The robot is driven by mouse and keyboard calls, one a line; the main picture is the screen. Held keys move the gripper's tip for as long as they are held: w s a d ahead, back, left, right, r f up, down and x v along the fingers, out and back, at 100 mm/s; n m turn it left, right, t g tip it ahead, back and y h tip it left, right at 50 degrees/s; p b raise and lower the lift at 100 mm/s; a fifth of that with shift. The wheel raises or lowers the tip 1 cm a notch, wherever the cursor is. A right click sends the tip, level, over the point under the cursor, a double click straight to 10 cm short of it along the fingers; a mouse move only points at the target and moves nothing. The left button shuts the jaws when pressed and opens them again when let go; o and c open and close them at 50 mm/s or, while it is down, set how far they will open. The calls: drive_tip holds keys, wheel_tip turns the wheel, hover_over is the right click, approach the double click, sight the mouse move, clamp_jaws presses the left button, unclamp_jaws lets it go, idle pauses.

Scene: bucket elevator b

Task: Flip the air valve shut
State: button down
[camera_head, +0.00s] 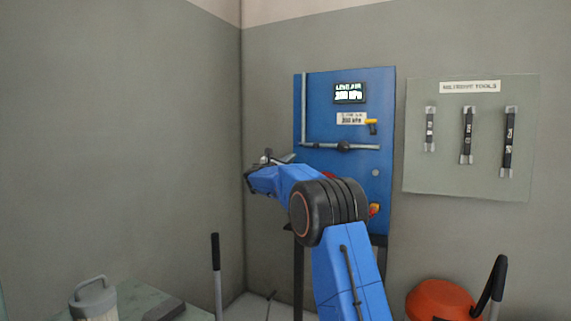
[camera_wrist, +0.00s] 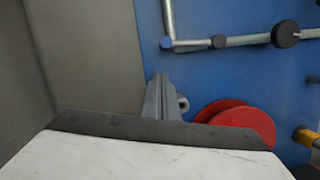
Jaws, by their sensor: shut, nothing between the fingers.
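The blue air panel (camera_head: 345,105) stands against the wall, with a display reading about 200 kPa. A small yellow handle (camera_head: 371,125) sits beside a white label on its upper right. A second orange-yellow handle (camera_head: 374,209) is lower on the right edge; a yellow part (camera_wrist: 305,137) also shows at the right of the wrist view. I cannot tell for sure which handle is the air valve. My gripper (camera_wrist: 163,98) is shut and empty in front of the panel's left side, apart from both handles. My arm hides the panel's lower middle.
A grey pipe (camera_head: 318,145) with a black round fitting (camera_head: 343,147) crosses the panel. Red discs (camera_wrist: 240,122) lie right of my gripper. A tool board (camera_head: 472,140) hangs right. An orange rounded object (camera_head: 440,299) and a bench (camera_head: 135,298) stand low in front.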

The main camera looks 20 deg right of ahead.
drive_tip(key=shift+s+d+r, duration=0.1)
drive_tip(key=shift+s+r, duration=0.15)
drive_tip(key=shift+r, duration=0.55)
drive_tip(key=shift+s+d+r, duration=0.1)
drive_tip(key=shift+s+r, duration=0.15)
drive_tip(key=shift+r, duration=0.55)
drive_tip(key=shift+r, duration=0.15)
drive_tip(key=r+m+g, duration=0.1)
drive_tip(key=r+m, duration=0.1)
drive_tip(key=m, duration=0.1)
drive_tip(key=r+m+g, duration=0.1)
drive_tip(key=r+m, duration=0.1)
drive_tip(key=m, duration=0.1)
drive_tip(key=r+m+g, duration=0.1)
drive_tip(key=r+m, duration=0.1)
drive_tip(key=m, duration=0.2)
drive_tip(key=shift+s+d+r+h, duration=0.25)
drive_tip(key=shift+s+r+h, duration=0.05)
drive_tip(key=shift+s, duration=0.05)
drive_tip(key=s+d+r+m+g+y, duration=0.1)
drive_tip(key=s+d+r+m, duration=0.2)
drive_tip(key=m, duration=0.6)
drive_tip(key=shift+s+d+r+g+y, duration=0.3)
drive_tip(key=shift+s+r+y, duration=0.1)
drive_tip(key=shift+s+r, duration=0.4)
